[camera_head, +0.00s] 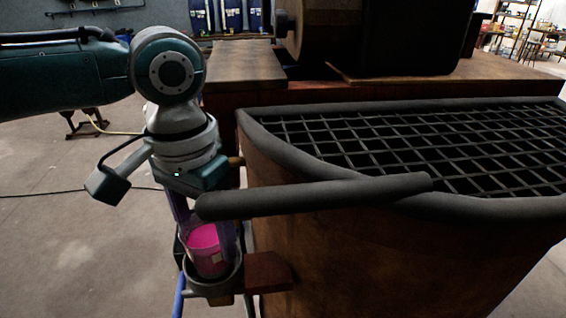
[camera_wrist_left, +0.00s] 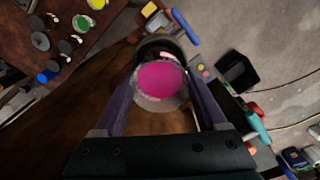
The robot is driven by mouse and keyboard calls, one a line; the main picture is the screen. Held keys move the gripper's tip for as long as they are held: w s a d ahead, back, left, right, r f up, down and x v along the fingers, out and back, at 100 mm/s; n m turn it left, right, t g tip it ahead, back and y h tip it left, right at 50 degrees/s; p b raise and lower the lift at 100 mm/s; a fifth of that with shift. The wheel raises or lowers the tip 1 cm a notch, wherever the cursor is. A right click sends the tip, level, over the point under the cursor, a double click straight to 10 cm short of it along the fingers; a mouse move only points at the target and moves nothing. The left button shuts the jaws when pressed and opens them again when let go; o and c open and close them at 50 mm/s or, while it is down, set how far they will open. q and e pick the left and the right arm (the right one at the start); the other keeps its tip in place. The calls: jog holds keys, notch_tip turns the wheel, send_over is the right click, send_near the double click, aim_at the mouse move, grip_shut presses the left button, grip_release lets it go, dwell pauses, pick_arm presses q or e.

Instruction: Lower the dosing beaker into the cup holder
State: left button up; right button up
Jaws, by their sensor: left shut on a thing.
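The dosing beaker (camera_head: 208,258) is clear with bright pink contents, and it also shows in the left wrist view (camera_wrist_left: 160,82). My left gripper (camera_head: 208,232) is shut on the beaker, with a purple finger on each side; the fingers also show in the left wrist view (camera_wrist_left: 163,100). The cup holder (camera_head: 216,288) is a grey ring on the vat's side. In the head view the beaker's lower part overlaps the ring's opening; I cannot tell how deep it sits. In the left wrist view the dark holder (camera_wrist_left: 152,44) shows just beyond the beaker. My right gripper is not in view.
A thick grey bar (camera_head: 315,196) crosses right beside my left gripper and partly hides it. The brown vat (camera_head: 340,245) with a grid top (camera_head: 420,140) stands to the right. A reddish-brown block (camera_head: 268,271) adjoins the holder. Open floor lies left.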

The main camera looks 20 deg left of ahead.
pick_arm(q)
jog(key=shift+f, duration=0.65)
jog(key=o, duration=1.5)
notch_tip(320, 180, up, 10)
jog(key=shift+b, duration=1.25)
jog(key=shift+s, duration=0.1)
